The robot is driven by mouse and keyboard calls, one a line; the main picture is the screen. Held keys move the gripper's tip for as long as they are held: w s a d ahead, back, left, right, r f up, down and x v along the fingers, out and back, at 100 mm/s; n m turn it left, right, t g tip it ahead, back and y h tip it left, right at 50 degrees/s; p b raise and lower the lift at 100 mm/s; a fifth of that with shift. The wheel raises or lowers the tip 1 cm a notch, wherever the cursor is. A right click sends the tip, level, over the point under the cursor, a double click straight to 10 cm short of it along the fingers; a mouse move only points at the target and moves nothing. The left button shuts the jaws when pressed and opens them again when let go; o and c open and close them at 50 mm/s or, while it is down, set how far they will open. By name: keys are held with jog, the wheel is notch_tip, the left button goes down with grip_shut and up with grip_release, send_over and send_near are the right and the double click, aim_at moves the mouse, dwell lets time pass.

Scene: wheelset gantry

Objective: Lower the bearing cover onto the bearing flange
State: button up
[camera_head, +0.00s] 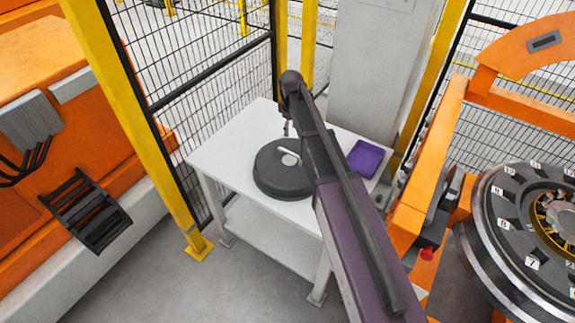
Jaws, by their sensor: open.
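The bearing cover (278,184) is a dark round disc lying flat on the white table, with a pale handle (289,158) at its middle. My gripper (287,131) hangs from the end of my arm, just above and behind the handle in the picture; it is small here, open and apart from the cover. My arm hides the cover's right part. The bearing flange (483,230) appears to be the dark round part with numbered positions around an orange and metal hub at the right edge, partly cut off by the frame.
The white table (232,150) also carries a purple tray (366,158) at right. A yellow post (135,110) and black mesh fence stand left and behind. A grey cabinet (375,70) stands behind the table. An orange gantry frame (425,170) stands between table and flange. Grey floor is clear in front.

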aim_at(289, 153)
jog(key=shift+f+b, duration=3.2)
jog(key=shift+f, duration=0.3)
jog(key=shift+f, duration=0.1)
jog(key=shift+s+a+f+b, duration=0.1)
jog(key=shift+f+b, duration=1.15)
jog(key=shift+b, duration=0.05)
jog(key=shift+a+f+b, duration=0.1)
jog(key=shift+f+b, duration=1.15)
jog(key=shift+b, duration=0.05)
jog(key=shift+f, duration=0.2)
grip_shut()
